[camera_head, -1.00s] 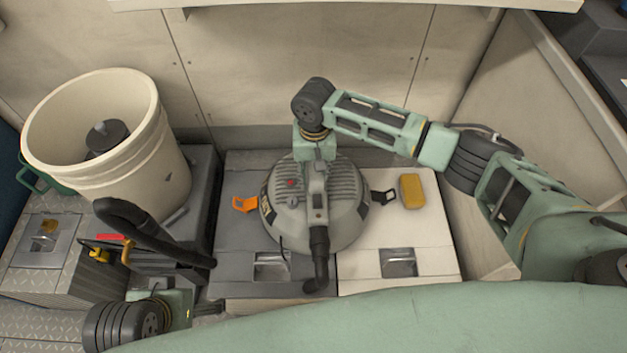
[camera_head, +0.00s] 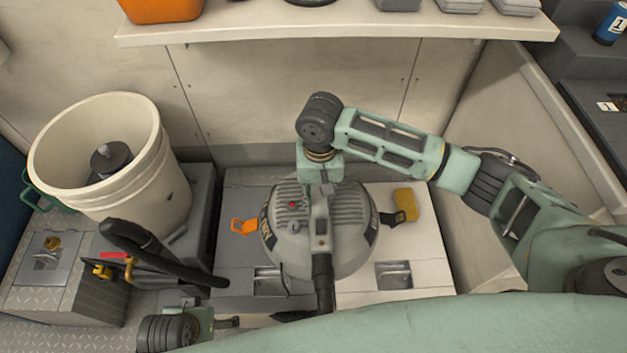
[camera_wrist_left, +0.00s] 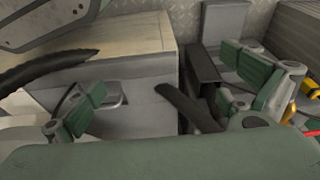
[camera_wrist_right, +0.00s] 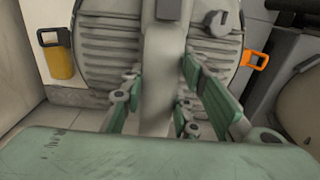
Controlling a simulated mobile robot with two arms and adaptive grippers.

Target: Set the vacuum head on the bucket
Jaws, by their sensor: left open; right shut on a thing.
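The vacuum head (camera_head: 345,210) is a grey ribbed dome with an orange latch (camera_head: 243,226) on its left and a dark latch on its right. It is over the middle of the locker tops. My right gripper (camera_head: 325,185) comes from above and is shut on its top handle, which also shows between the fingers in the right wrist view (camera_wrist_right: 158,85). The bucket (camera_head: 125,165) is cream, open at the top and stands at the left, with a dark cylinder (camera_head: 110,160) inside. My left gripper (camera_wrist_left: 165,110) is open and empty, low at the front left.
A black hose (camera_head: 160,255) arches in front of the bucket. A yellow sponge (camera_head: 405,204) lies right of the vacuum head. A shelf (camera_head: 340,30) with an orange container (camera_head: 160,8) spans the back. The white locker top (camera_head: 420,245) at right has free room.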

